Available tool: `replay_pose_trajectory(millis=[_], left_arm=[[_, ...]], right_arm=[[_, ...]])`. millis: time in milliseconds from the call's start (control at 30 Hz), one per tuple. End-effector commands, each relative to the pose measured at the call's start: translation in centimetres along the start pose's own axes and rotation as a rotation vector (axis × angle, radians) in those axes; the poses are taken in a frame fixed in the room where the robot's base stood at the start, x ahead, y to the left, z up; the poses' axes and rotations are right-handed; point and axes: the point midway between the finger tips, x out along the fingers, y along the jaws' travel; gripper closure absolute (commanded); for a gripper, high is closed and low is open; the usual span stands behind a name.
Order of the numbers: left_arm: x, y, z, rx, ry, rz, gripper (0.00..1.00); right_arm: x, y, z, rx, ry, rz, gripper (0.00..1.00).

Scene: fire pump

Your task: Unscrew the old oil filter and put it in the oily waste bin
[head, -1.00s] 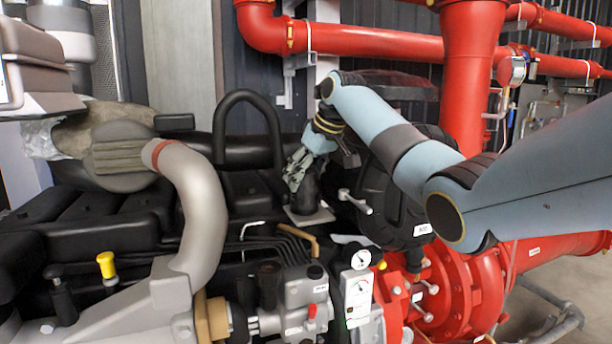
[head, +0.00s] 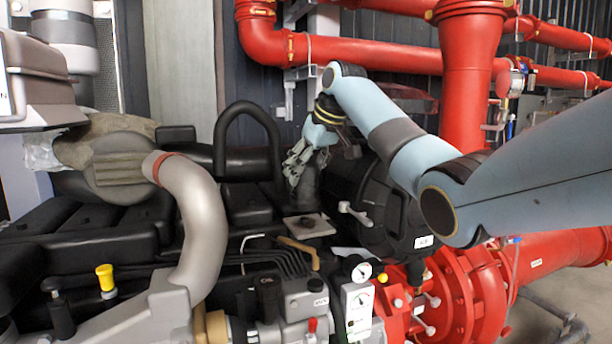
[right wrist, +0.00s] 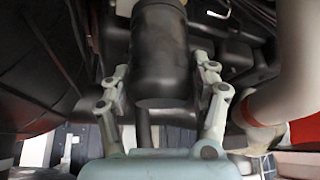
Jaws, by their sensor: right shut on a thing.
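The old oil filter is a dark cylinder (head: 307,184) in the middle of the head view. My right gripper (head: 299,168) is shut on it, and the fingers cover part of its side. The filter stands roughly upright, with a small gap between its lower end and the pale square mounting plate (head: 322,227). In the right wrist view the filter (right wrist: 160,60) lies between the two fingers of the gripper (right wrist: 163,85). The oily waste bin is not in view. My left gripper is not in view.
A black hose loop (head: 247,108) rises left of the filter. A round black housing (head: 375,205) with a white-handled valve (head: 354,212) stands close on its right. A grey curved pipe (head: 197,220), a gauge box (head: 357,310) and red pipes (head: 380,53) surround the spot.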

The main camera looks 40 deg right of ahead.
Motion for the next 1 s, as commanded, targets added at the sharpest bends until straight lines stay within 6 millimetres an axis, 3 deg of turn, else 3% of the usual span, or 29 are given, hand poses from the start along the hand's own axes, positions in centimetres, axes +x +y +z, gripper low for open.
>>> replay_pose_trajectory(millis=[533, 1000], left_arm=[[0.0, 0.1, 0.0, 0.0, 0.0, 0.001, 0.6], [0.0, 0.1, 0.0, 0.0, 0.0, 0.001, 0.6]], right_arm=[[-0.9, 0.0, -0.3, -0.001, 0.003, 0.002, 0.92], [-3.6, -1.3, 2.2, -0.001, 0.003, 0.002, 0.92]])
